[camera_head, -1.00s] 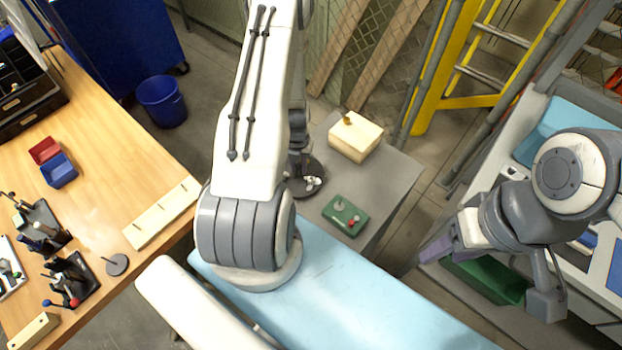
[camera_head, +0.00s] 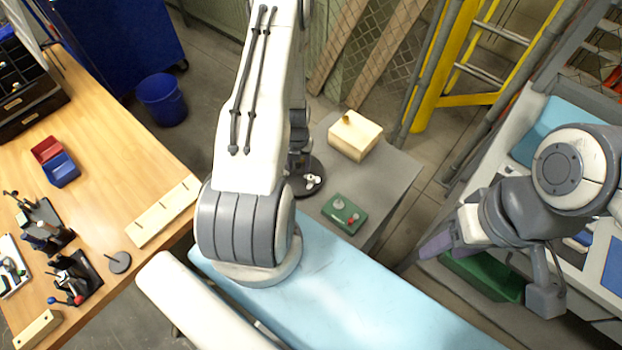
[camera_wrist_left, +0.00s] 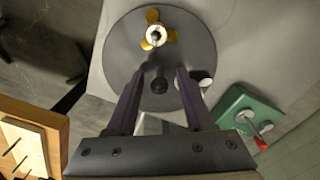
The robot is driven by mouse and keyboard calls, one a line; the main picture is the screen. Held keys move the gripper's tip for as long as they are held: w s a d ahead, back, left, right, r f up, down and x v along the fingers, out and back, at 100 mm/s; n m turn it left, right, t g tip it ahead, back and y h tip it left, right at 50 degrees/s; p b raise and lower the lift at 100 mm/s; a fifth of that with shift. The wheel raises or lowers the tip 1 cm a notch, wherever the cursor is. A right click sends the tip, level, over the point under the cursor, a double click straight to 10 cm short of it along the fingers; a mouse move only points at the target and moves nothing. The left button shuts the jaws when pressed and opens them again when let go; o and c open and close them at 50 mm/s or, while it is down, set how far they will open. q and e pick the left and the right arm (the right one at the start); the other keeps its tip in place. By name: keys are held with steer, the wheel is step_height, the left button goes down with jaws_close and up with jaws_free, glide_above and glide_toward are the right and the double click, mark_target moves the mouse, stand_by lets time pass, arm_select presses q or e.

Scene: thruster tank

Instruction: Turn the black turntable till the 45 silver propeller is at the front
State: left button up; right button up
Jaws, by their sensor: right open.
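The black turntable (camera_head: 318,189) is a dark disc on the grey stand, partly hidden by my left arm in the head view. In the left wrist view, the turntable (camera_wrist_left: 122,50) carries a gold propeller (camera_wrist_left: 153,30) at the top. A silver piece (camera_wrist_left: 205,81) shows at the right rim, partly behind a finger; a silver propeller (camera_head: 312,180) shows in the head view. No number is readable. My left gripper (camera_wrist_left: 158,74) is open over the disc, its fingers either side of a dark knob (camera_wrist_left: 159,85), with gaps visible. My right gripper (camera_head: 436,246) is open and away at the right.
A green box with a red knob (camera_head: 344,214) and a cream block (camera_head: 355,137) stand on the same grey stand (camera_head: 390,185). A wooden table (camera_head: 110,150) with tools and bins is left. A yellow ladder (camera_head: 438,80) stands behind.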

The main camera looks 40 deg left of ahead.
mark_target(298, 164)
arm_select(q)
step_height(298, 164, up, 9)
steer(key=p, duration=0.9)
steer(key=shift+s, duration=0.1)
stand_by(0.5)
steer(key=shift+w+d+r+m, duration=0.15)
steer(key=shift+w+d+m, duration=0.05)
steer(key=shift+m, duration=0.1)
steer(key=w+d+r+m+b, duration=0.2)
steer(key=d+r+m, duration=0.5)
steer(key=d+m, duration=0.3)
steer(key=w+d+r+m+b, duration=0.1)
steer(key=d+r+m+b, duration=0.2)
steer(key=d+r+m, duration=0.55)
steer(key=s+d+r+m+h+b, duration=0.1)
steer(key=s+d+r+m, duration=0.1)
steer(key=s+d+m, duration=0.4)
steer(key=s+d+r+m+b, duration=0.1)
steer(key=d+r+m+b, duration=0.15)
steer(key=m, duration=0.55)
steer(key=s+d+r+m+b, duration=0.1)
steer(key=s+r+m, duration=0.1)
steer(key=s+m, duration=0.4)
steer(key=s+d+r+m, duration=0.2)
steer(key=s+m, duration=0.4)
steer(key=m, duration=0.3)
steer(key=shift+s+d+b, duration=0.3)
steer(key=shift+s+b, duration=0.05)
steer(key=shift+b, duration=0.05)
